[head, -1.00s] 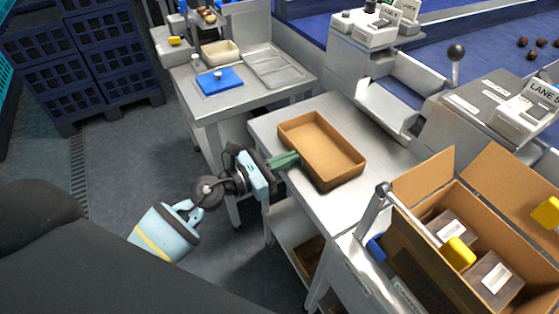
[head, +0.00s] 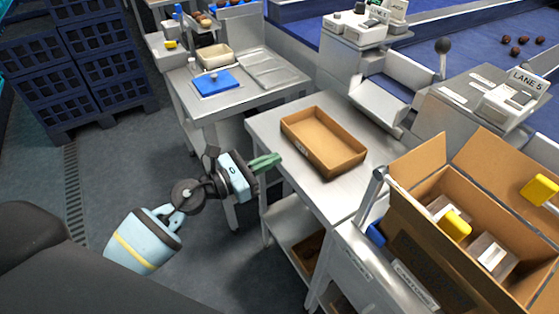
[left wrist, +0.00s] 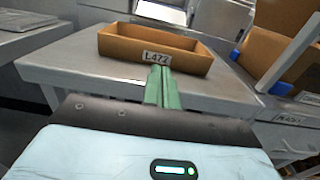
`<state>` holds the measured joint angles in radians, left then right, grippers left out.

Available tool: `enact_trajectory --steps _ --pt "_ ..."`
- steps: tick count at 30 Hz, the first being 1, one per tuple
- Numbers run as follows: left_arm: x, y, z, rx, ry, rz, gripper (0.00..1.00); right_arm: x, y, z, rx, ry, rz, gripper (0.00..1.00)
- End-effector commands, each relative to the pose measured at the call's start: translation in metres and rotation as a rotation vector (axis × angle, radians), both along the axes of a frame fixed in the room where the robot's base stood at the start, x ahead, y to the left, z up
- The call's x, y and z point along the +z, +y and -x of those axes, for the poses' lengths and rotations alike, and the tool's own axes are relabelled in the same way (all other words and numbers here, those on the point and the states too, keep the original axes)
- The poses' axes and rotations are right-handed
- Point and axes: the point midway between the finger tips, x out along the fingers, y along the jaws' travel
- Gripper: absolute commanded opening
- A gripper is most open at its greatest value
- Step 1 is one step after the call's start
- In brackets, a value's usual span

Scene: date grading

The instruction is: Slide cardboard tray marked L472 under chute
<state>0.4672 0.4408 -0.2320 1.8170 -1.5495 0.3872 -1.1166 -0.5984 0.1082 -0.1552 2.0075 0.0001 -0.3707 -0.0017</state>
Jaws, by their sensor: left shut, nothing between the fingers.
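The cardboard tray (head: 343,165) is open, shallow and looks empty. It lies flat on the steel table (head: 264,128). In the left wrist view, the tray (left wrist: 190,62) carries the label L472 (left wrist: 156,57) on its near wall. The metal chute (head: 383,97) is at the table's back right edge, beyond the tray; the tray is short of its mouth. My left gripper (head: 278,158) has its green fingers shut and empty. They point at the labelled wall, with a small gap in the head view. In the left wrist view the fingertips (left wrist: 160,70) overlap the wall below the label.
An open carton (head: 415,210) with yellow-topped packs stands at the right, close to the tray. A side table (head: 210,110) with a blue board (head: 216,82) stands at the back left. The lane 5 machine (head: 480,100) is behind. Bare tabletop lies around the tray.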

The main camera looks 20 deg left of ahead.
Motion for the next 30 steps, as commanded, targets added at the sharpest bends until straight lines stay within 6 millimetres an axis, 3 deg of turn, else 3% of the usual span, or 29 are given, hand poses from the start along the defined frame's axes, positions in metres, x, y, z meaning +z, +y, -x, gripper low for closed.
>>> enact_trajectory --steps 4,9,20,26,30 --pt "-0.005 0.021 0.027 0.0 0.007 -0.004 0.0 -0.009 0.0 0.008 0.0 0.019 0.0 0.52" --pt "-0.005 0.038 0.05 -0.001 0.005 -0.003 0.0 -0.015 0.001 0.002 0.0 0.01 -0.001 0.52" --pt "-0.001 0.052 0.067 0.0 0.002 -0.001 0.0 -0.018 0.001 -0.002 -0.002 0.006 -0.003 0.52" --pt "-0.01 0.05 0.073 0.018 0.066 0.101 0.0 -0.017 0.002 -0.001 -0.002 0.007 -0.004 0.28" --pt "-0.043 0.05 0.096 0.101 0.293 0.449 0.0 -0.018 0.002 0.0 -0.002 0.01 -0.004 0.1"
